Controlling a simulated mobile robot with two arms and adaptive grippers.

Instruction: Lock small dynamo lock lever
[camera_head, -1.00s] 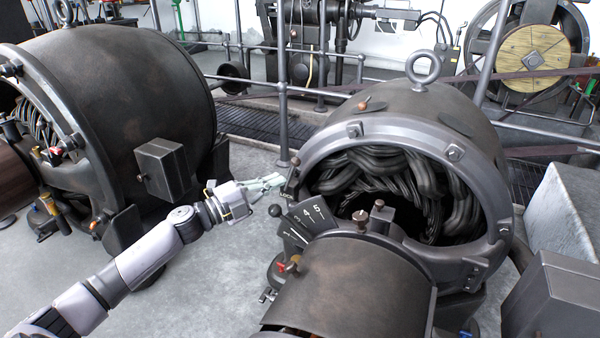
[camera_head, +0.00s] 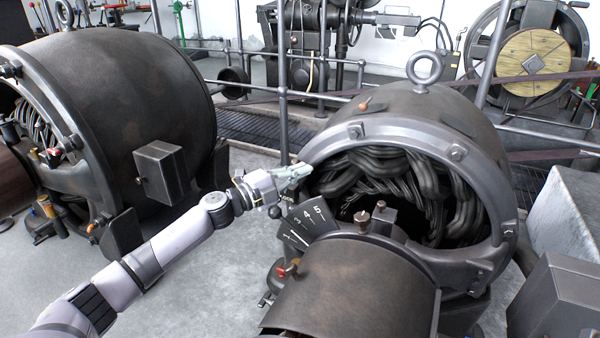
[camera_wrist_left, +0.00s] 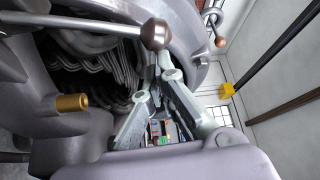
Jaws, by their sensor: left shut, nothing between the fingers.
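The small dynamo (camera_head: 455,105) is the dark round machine with coils in its open end, right of centre in the head view. A lever with a copper-coloured knob (camera_head: 368,103) stands on its upper rim. A dark ball knob (camera_head: 274,212) sits beside the numbered plate (camera_head: 308,219) at its left. In the left wrist view, the fingertips (camera_wrist_left: 163,75) are just below a brown ball knob (camera_wrist_left: 155,34) on a metal rod; contact cannot be told. A copper-tipped lever (camera_wrist_left: 220,41) shows farther right.
A larger dynamo (camera_head: 110,95) with a grey box (camera_head: 162,172) on its side stands at left. A rail post (camera_head: 283,110) rises behind my gripper. Grey boxes (camera_head: 555,295) stand at the right edge.

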